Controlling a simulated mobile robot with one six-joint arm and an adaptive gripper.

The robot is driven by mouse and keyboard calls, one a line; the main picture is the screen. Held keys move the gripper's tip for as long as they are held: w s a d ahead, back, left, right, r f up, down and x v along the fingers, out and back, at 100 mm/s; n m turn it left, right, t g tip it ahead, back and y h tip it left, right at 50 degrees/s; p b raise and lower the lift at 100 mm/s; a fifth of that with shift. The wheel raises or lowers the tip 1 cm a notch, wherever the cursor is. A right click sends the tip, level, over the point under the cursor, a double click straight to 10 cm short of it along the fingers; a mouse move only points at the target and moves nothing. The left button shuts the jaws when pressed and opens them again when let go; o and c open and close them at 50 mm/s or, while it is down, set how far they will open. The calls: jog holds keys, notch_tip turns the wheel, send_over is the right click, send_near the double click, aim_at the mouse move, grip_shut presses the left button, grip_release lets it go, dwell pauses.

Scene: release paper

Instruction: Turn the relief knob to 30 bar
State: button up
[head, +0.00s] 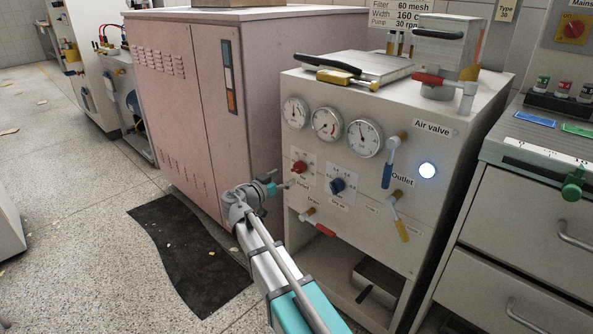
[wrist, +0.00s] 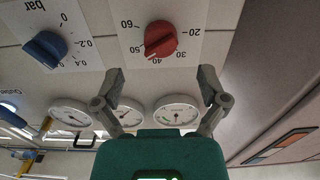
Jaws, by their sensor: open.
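A red knob (head: 300,167) sits on the front panel of the grey machine, below the gauges. In the wrist view the red knob (wrist: 160,40) shows upside down on a white plate marked 20, 30, 40, 50 and 60. Its ridge slants toward the 50 and 40 side; the exact reading cannot be told. A blue knob (head: 337,185) with a bar scale from 0 is beside it. My gripper (wrist: 162,84) is open and empty, its fingers spread a little apart from the panel, roughly in line with the red knob. In the head view my gripper (head: 285,186) is in front of the panel.
Several round gauges (head: 327,124) are above the knobs. A blue-handled air valve (head: 390,162) and a yellow-handled outlet valve (head: 398,217) stick out at the right. A red-handled valve (head: 320,227) is below. A pink cabinet (head: 240,80) stands close at the left.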

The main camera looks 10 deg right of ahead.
aim_at(297, 167)
jog(key=shift+x, duration=3.1)
jog(key=c, duration=1.1)
jog(key=shift+d, duration=0.1)
jog(key=shift+c, duration=0.2)
